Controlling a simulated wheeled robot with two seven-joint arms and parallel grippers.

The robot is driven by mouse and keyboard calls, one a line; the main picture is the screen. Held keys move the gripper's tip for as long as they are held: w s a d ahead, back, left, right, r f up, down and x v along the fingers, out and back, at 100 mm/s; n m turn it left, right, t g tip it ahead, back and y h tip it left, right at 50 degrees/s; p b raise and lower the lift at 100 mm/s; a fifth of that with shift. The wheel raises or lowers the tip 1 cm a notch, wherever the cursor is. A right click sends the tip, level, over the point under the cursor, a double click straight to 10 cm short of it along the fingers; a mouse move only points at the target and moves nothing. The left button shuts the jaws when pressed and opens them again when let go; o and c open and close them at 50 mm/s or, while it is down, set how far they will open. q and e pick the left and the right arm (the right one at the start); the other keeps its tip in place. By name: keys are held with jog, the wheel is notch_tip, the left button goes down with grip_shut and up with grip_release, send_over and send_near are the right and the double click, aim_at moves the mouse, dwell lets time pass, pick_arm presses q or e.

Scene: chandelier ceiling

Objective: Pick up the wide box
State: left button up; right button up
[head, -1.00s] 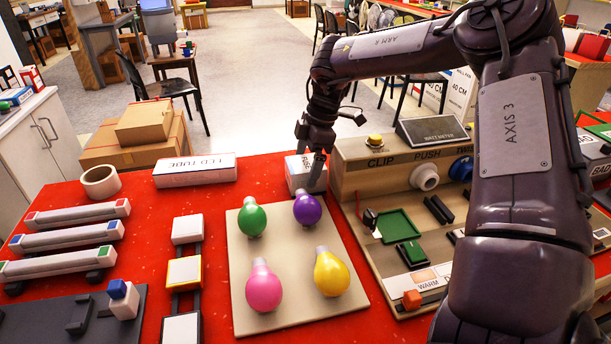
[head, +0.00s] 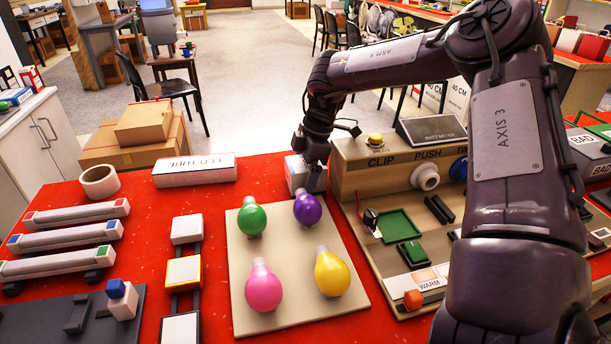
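A small white box (head: 294,172) stands at the back of the red table, behind the purple bulb. My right gripper (head: 312,182) is down at this box, and its dark fingers and wrist cover much of it. Whether the fingers are closed on the box is hidden. A long, low white box marked LED TUBE (head: 194,171) lies further left near the table's back edge, clear of the gripper. I cannot tell for sure which of the two is the wide box. My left gripper is not in view.
Purple (head: 307,209), green (head: 251,217), yellow (head: 331,273) and pink bulbs (head: 263,287) stand on a beige board (head: 290,256) in front of the gripper. A wooden test stand (head: 376,168) is close on its right. Bare red table lies between the LED TUBE box and the small box.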

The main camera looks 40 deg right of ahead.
aim_at(303, 163)
jog(key=c, duration=1.1)
jog(key=shift+o, duration=0.2)
